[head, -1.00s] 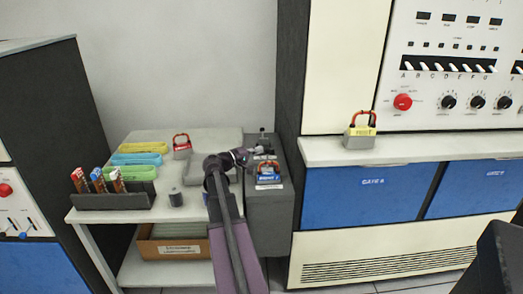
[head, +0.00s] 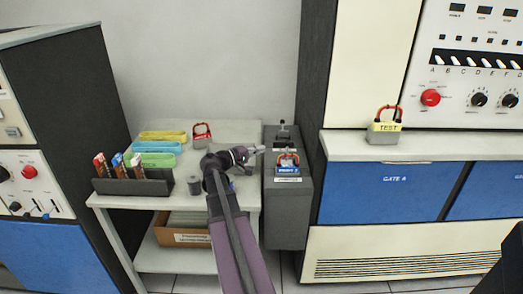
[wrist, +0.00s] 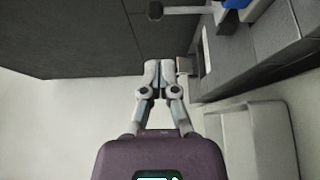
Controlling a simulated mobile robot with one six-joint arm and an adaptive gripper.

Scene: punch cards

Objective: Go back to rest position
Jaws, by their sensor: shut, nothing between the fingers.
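My gripper (head: 257,150) is at the end of my purple and dark arm, over the right edge of the light table and beside the grey box. In the wrist view my gripper (wrist: 158,68) has its two fingertips together, with nothing between them. The grey box (head: 287,215) stands right of the table, with a blue tag and a red-handled item (head: 288,165) on its top. The wrist view also shows a bit of blue at its top edge, too cropped to identify.
A cardboard box (head: 182,236) sits on the lower shelf.

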